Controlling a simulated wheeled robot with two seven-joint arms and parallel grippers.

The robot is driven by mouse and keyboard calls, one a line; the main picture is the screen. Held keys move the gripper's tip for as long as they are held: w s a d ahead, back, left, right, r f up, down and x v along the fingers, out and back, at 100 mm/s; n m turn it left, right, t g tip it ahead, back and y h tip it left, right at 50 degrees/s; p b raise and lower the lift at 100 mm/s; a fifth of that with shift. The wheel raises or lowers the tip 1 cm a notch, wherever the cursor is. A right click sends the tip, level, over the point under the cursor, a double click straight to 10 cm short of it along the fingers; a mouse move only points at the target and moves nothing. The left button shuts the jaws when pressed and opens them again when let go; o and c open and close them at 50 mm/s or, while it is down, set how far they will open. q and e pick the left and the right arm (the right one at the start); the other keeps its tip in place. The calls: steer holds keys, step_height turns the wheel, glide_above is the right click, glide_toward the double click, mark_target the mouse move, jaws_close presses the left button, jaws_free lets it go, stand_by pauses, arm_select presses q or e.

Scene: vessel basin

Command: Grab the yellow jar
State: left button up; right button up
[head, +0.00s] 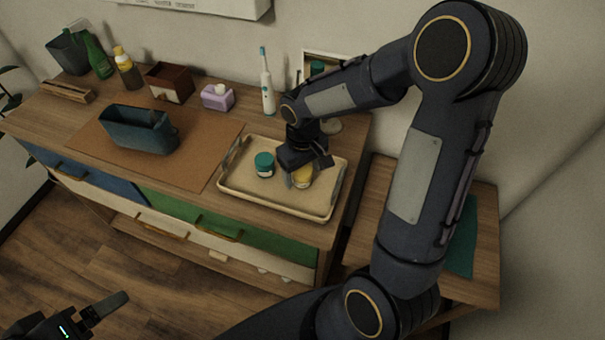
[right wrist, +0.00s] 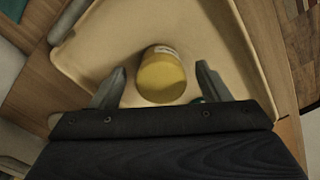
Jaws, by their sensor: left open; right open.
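The yellow jar (head: 302,178) stands in a beige tray (head: 276,203) on the wooden dresser. In the right wrist view the yellow jar (right wrist: 161,76) lies between and just ahead of the two open fingers, with a gap on each side. My right gripper (head: 300,172) reaches down over the tray and partly hides the jar; in the right wrist view it (right wrist: 160,88) is open and empty. My left gripper (head: 105,312) is at the bottom left, away from the dresser, open and empty.
A jar with a teal lid (head: 264,165) stands in the tray left of the yellow jar. A blue bin (head: 138,130) sits on a brown mat. An electric toothbrush (head: 267,85), purple box (head: 217,97), wooden box (head: 169,83) and bottles (head: 126,68) stand behind.

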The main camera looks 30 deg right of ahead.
steer(key=shift+f, duration=0.25)
steer(key=c, duration=1.1)
steer(key=shift+r, duration=0.1)
